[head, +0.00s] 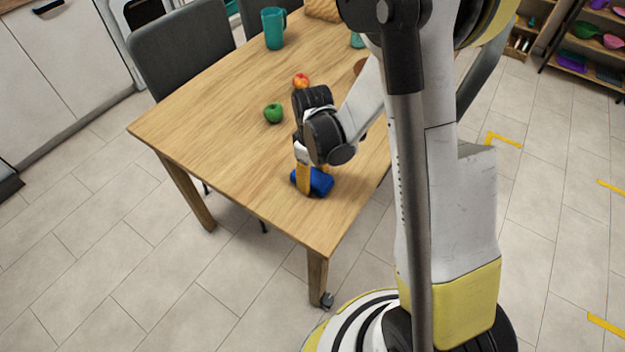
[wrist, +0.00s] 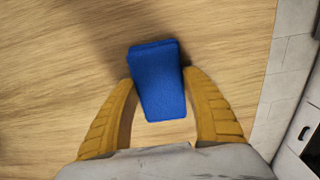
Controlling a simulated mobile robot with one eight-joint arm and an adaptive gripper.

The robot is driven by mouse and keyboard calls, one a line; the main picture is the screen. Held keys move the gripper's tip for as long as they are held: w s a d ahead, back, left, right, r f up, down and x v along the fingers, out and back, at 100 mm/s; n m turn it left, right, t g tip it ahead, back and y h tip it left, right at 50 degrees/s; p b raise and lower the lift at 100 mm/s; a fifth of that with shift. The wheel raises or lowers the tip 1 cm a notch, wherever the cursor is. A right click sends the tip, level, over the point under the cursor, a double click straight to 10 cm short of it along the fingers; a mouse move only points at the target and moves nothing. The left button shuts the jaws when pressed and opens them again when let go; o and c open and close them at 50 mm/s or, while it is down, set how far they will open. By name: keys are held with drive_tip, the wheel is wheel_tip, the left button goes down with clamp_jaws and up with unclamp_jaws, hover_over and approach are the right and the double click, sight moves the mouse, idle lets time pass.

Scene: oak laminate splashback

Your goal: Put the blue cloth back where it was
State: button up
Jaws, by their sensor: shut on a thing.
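The blue cloth (head: 319,182) is a folded, thick block near the front corner of the wooden table (head: 223,143). In the wrist view the cloth (wrist: 159,82) lies between the two yellow fingers of my gripper (wrist: 159,95). My gripper (head: 306,180) points down at the table and is shut on the cloth. The fingers press on its left and right sides. In the head view one finger hides part of the cloth. I cannot tell whether the cloth touches the tabletop or is just above it.
A green apple (head: 273,113) and a red-orange apple (head: 301,80) sit on the table behind my gripper. A teal mug (head: 273,28) stands farther back. Grey chairs (head: 183,52) stand along the left side. The table's front left is clear.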

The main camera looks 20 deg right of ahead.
drive_tip(key=shift+r, duration=0.1)
drive_tip(key=o, duration=1.1)
wheel_tip(320, 180, up, 12)
drive_tip(key=p, duration=0.5)
wheel_tip(320, 180, up, 10)
drive_tip(key=m+t, duration=0.3)
hover_over(313, 176)
drive_tip(key=s, duration=0.5)
drive_tip(key=shift+s+r+m+t, duration=0.7)
drive_tip(key=shift+s+r, duration=0.4)
drive_tip(key=shift+s, duration=0.15)
drive_tip(key=shift+s+r+m+t, duration=0.7)
drive_tip(key=shift+s+r, duration=0.35)
drive_tip(key=shift+s, duration=0.2)
drive_tip(key=shift+s+r+m+t, duration=0.7)
drive_tip(key=shift+s+r, duration=0.4)
drive_tip(key=shift+s, duration=0.15)
